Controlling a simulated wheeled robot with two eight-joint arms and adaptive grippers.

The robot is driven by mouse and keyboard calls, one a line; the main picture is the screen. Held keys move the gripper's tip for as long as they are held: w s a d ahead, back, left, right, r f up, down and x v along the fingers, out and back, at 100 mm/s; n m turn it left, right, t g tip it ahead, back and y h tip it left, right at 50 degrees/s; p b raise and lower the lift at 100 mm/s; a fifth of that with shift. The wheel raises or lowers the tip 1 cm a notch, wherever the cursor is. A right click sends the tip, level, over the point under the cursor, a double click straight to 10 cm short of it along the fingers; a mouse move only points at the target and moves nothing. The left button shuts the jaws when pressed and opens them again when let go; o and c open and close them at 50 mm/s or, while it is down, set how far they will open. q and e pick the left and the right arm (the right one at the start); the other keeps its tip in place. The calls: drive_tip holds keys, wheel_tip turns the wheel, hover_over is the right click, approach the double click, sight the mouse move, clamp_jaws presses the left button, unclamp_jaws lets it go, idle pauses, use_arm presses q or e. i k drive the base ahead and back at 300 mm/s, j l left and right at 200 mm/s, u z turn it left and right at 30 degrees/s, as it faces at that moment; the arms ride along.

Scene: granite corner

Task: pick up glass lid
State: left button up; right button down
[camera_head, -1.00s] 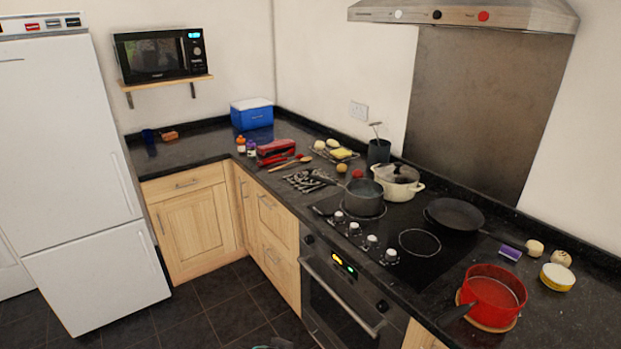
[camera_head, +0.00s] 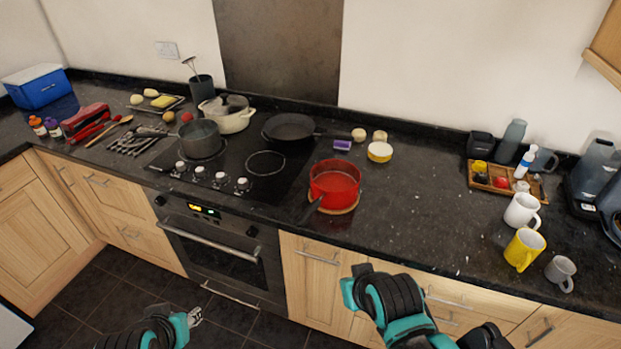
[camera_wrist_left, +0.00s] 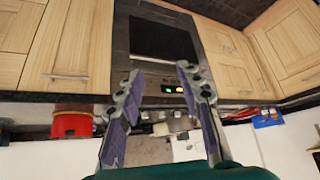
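The glass lid (camera_head: 233,103) sits on a cream pot (camera_head: 237,123) at the back of the hob in the head view. It is see-through with a dark knob. My left gripper (camera_head: 196,315) is low in front of the oven, well below and apart from the lid. The left wrist view shows its two fingers (camera_wrist_left: 158,72) spread, with nothing between them. I cannot make out the lid in the left wrist view. My right arm shows at the bottom right of the head view, but its fingers are not visible.
A grey saucepan (camera_head: 200,139) stands in front of the cream pot. A black frying pan (camera_head: 290,128) is to its right, and a utensil holder (camera_head: 201,89) behind. A red pot (camera_head: 334,184) sits near the counter's front edge.

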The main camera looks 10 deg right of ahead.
sight(127, 140)
drive_tip(key=i+j+z, duration=0.1)
drive_tip(key=z, duration=0.7)
drive_tip(key=i+j+z, duration=0.15)
drive_tip(key=j+z, duration=0.25)
drive_tip(key=j, duration=0.55)
drive_tip(key=j+z, duration=0.45)
drive_tip(key=j, duration=0.5)
